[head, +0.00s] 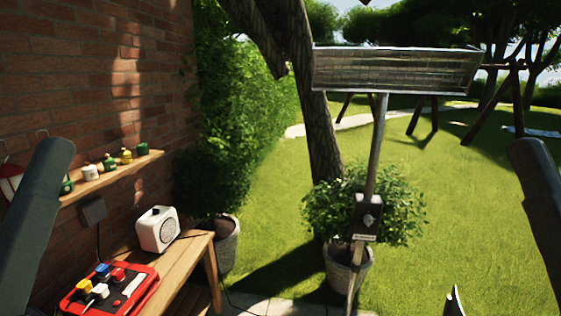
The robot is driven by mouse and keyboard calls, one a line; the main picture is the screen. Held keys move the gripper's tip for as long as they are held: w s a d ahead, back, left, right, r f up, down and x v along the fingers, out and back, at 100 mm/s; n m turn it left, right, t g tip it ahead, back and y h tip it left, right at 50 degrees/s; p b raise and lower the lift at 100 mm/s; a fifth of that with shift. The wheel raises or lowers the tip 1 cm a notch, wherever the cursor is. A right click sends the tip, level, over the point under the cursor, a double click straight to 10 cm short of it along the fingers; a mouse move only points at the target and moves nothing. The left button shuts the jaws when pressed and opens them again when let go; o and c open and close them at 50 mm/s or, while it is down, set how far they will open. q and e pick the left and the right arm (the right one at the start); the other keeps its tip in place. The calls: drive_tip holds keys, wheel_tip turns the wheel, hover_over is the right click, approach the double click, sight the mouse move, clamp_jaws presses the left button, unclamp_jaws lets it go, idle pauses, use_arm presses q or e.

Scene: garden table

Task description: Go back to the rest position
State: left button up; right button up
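My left arm (36,222) comes in at the left edge, and its gripper is out of view below the frame. My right arm (541,215) comes in at the right edge. A small dark tip (454,302) at the bottom edge looks like part of my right gripper. The rest of that gripper is cut off, so its opening does not show. Nothing held by either gripper can be seen.
A wooden bench (186,268) at the lower left bears a red tray (147,290) with coloured items and a white speaker (157,229). A wall shelf (110,177) holds small pots. A heater on a pole (379,150) stands ahead, beside potted bushes. Open lawn lies right.

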use_arm(q)
wheel_tip(320, 180, up, 20)
drive_tip(key=p, duration=1.6)
drive_tip(key=shift+r, duration=0.2)
use_arm(e)
wheel_tip(320, 180, up, 20)
drive_tip(key=shift+r, duration=0.15)
